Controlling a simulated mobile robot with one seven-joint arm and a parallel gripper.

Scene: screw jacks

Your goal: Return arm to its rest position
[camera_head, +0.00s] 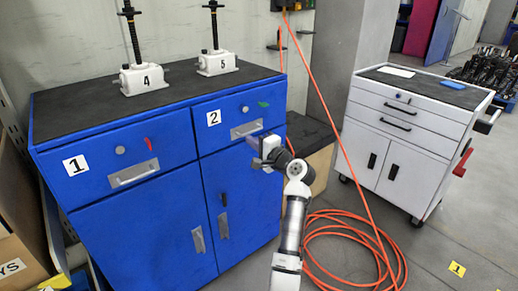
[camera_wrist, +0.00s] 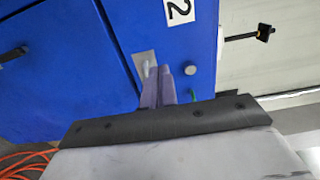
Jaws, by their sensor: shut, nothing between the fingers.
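My gripper (camera_head: 257,152) is in front of the blue cabinet (camera_head: 140,240), near the handle of the drawer marked 2 (camera_head: 247,129). In the wrist view, its two fingers (camera_wrist: 158,70) are together with nothing between them. They overlap the drawer's metal handle (camera_wrist: 144,60) in that view. I cannot tell whether they touch it. My arm reaches up from the bottom of the head view. The drawers marked 1 (camera_head: 75,164) and 2 look shut.
Screw jacks marked 4 (camera_head: 143,79) and 5 (camera_head: 217,64) stand upright on the cabinet top. A white tool cart (camera_head: 415,135) stands at right. An orange hose (camera_head: 350,245) lies coiled on the floor right of my arm. A cardboard box (camera_head: 20,250) is at lower left.

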